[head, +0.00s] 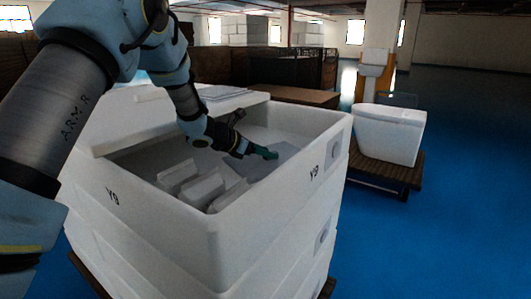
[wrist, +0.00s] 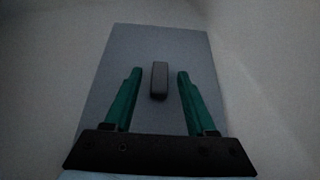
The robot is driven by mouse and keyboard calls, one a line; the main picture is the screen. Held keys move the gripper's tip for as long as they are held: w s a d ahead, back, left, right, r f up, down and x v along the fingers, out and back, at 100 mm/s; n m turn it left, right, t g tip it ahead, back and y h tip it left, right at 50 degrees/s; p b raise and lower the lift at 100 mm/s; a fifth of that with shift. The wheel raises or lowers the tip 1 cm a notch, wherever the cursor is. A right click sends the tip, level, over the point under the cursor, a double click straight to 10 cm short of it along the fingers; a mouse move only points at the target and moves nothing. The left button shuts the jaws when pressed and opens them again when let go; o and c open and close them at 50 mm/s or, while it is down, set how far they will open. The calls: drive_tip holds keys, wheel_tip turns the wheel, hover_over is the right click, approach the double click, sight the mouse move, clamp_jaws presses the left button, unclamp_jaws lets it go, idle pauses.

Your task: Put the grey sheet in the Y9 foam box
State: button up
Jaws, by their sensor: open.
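The white Y9 foam box (head: 335,150) is open at the top and has "Y9" printed on its walls. The grey sheet (head: 283,153) is inside it, towards the right side. In the wrist view the grey sheet (wrist: 108,60) is a flat rectangle with a small dark grip block (wrist: 159,81) standing near its middle. My gripper (head: 268,153) reaches down into the box over the sheet. In the wrist view its green fingers (wrist: 159,72) are apart, one on each side of the block, with gaps visible. Whether the sheet lies flat on the floor is hard to tell.
White foam pieces (head: 203,187) stand in the near left part of the box. A white slab (head: 125,138) lies along its left rim. Another grey flat stack (head: 222,92) lies behind the box. Blue floor is clear there.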

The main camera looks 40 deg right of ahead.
drive_tip(key=b+v, duration=0.3)
drive_tip(key=v, duration=0.9)
idle(0.3)
